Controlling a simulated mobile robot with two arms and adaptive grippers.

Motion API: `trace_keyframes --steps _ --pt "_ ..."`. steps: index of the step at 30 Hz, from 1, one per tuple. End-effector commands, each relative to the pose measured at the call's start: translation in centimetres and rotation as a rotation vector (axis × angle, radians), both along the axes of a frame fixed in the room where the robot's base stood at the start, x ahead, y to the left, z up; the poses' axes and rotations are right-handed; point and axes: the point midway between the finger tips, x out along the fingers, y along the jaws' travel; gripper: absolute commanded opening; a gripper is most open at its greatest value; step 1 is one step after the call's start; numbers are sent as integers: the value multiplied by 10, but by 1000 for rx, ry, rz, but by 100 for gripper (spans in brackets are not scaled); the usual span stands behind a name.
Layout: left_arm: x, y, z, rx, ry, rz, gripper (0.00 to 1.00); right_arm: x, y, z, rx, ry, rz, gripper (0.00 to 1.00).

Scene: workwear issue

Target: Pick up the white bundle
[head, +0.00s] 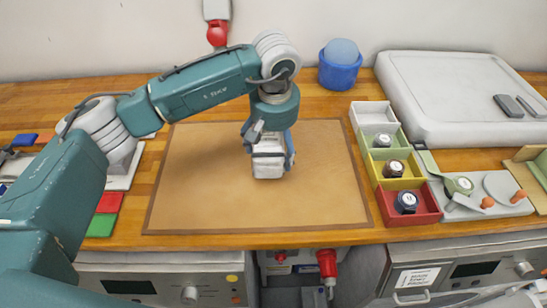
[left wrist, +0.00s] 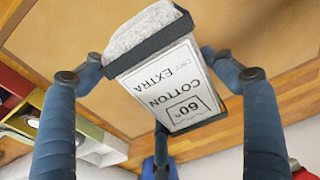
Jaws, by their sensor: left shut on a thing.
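The white bundle (head: 268,164) is a small pale block with dark bands, over the middle of the tan mat (head: 200,190) in the head view. In the left wrist view the bundle (left wrist: 165,85) shows a fluffy white end, a dark band and a printed label reading "EXTRA", "COTTON" and "60". My left gripper (head: 268,150) reaches down from above and is shut on the bundle, with blue fingers on both sides of it. Whether the bundle touches the mat or hangs just above it, I cannot tell. My right gripper is not in view.
Right of the mat stands a row of coloured trays (head: 424,217), some holding round dark items. A large white board (head: 440,120) and a blue tub (head: 338,74) are behind. Green and red pieces (head: 108,203) lie at left. The mat around the bundle is bare.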

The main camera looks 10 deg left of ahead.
Motion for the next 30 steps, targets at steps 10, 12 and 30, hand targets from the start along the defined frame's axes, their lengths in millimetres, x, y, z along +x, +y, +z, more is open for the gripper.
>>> trace_keyframes --steps 10,12,30 --pt "0 0 -34 -1 1 1 49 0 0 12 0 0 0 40" --pt "-1 0 -43 -1 2 1 49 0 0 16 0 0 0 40" --pt "0 0 -71 -1 -1 0 90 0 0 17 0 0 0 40"
